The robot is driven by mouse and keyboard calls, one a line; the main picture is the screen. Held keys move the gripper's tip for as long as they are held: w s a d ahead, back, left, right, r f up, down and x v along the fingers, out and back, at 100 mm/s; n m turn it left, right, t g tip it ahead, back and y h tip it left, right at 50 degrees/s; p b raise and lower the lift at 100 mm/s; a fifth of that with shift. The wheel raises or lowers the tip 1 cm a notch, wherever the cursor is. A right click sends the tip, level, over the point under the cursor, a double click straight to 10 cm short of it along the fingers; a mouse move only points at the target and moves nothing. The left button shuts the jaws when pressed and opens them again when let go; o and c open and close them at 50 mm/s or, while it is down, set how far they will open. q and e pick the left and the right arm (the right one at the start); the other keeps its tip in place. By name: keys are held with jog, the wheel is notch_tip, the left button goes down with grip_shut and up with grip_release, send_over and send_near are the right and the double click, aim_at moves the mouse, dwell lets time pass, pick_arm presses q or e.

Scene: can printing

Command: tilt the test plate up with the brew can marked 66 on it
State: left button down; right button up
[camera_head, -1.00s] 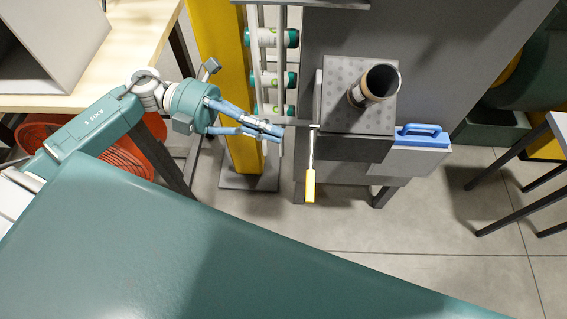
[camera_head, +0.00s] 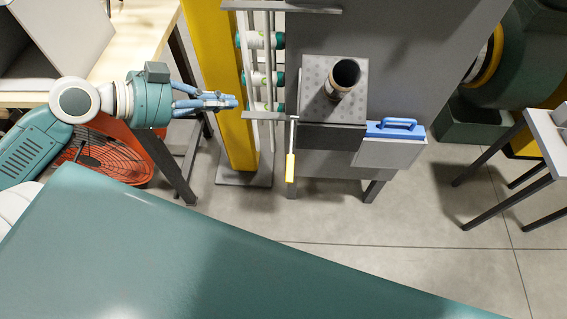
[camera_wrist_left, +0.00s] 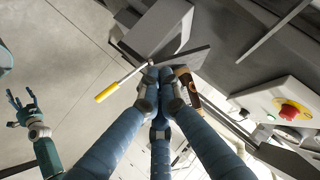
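The test plate (camera_head: 312,90) is a grey perforated plate on top of the machine; it looks level. A dark, open-topped can (camera_head: 343,78) stands upright on its right half; its number is not readable. A lever with a yellow handle (camera_head: 291,168) hangs down at the plate's front left corner. My left gripper (camera_head: 233,102) is left of the plate and lever, apart from both, with its fingertips together and nothing held. In the left wrist view the can (camera_wrist_left: 187,82) shows partly behind the fingers. My right gripper (camera_wrist_left: 22,108) shows there with fingers spread, empty.
A rack of cans (camera_head: 262,78) and a yellow post (camera_head: 236,125) stand between my left arm and the plate. A blue-handled block (camera_head: 395,128) sits right of the plate. A red fan (camera_head: 105,160) is below my left arm. Floor in front is clear.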

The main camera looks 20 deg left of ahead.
pick_arm(q)
jog(key=s+d+m+g+h, duration=0.2)
jog(key=s+d+g, duration=0.3)
jog(key=s, duration=0.5)
jog(key=w+a+x, duration=0.1)
jog(key=x, duration=1.2)
jog(key=shift+w+d+f+t+p, duration=0.2)
jog(key=shift+f+t+p, duration=0.1)
jog(key=shift+t+p, duration=0.1)
pick_arm(e)
jog(key=shift+s+d+r, duration=0.2)
jog(key=shift+s+r, duration=0.05)
jog(key=shift+r, duration=0.2)
pick_arm(q)
jog(key=shift+b, duration=0.3)
pick_arm(e)
jog(key=shift+s+d+f, duration=0.15)
jog(key=shift+f, duration=0.05)
pick_arm(q)
jog(key=shift+f, duration=0.15)
pick_arm(e)
jog(key=shift+s+f, duration=0.2)
jog(key=shift+f, duration=0.05)
